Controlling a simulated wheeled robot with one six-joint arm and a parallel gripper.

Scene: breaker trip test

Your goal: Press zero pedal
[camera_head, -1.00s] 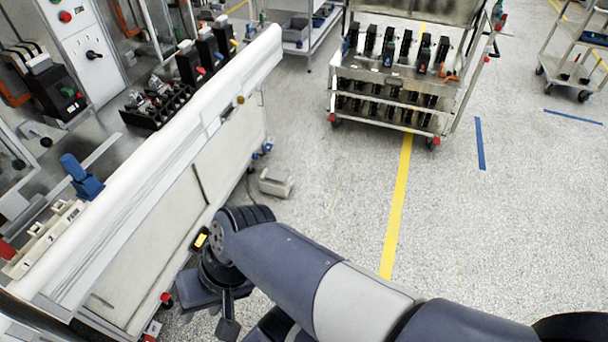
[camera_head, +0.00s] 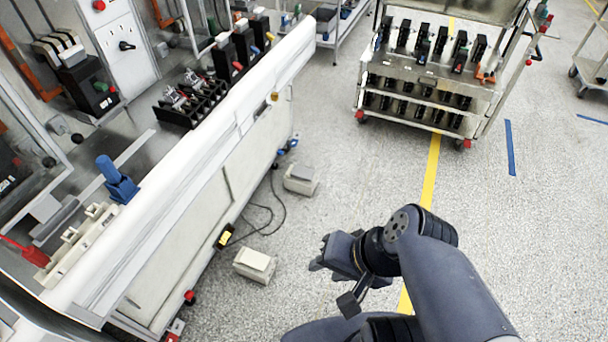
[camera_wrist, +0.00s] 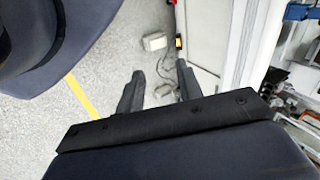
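Two off-white pedal boxes lie on the floor right of the bench. The nearer pedal (camera_head: 254,265) is by the bench's lower edge, and the farther pedal (camera_head: 301,179) is further back. I cannot read which is the zero pedal. My gripper (camera_head: 322,264) is to the right of the nearer pedal in the head view, apart from both. In the wrist view my gripper (camera_wrist: 160,88) has its two dark fingers spread with nothing held. The farther pedal (camera_wrist: 162,90) appears between the fingers, and the nearer pedal (camera_wrist: 154,42) shows beyond them.
The long white-edged workbench (camera_head: 190,190) runs along the left, with a blue device (camera_head: 118,182) on it. Dark cables (camera_head: 270,215) lie on the floor by the pedals. A cart (camera_head: 420,80) of black breakers stands at the back. Open floor lies right of the pedals.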

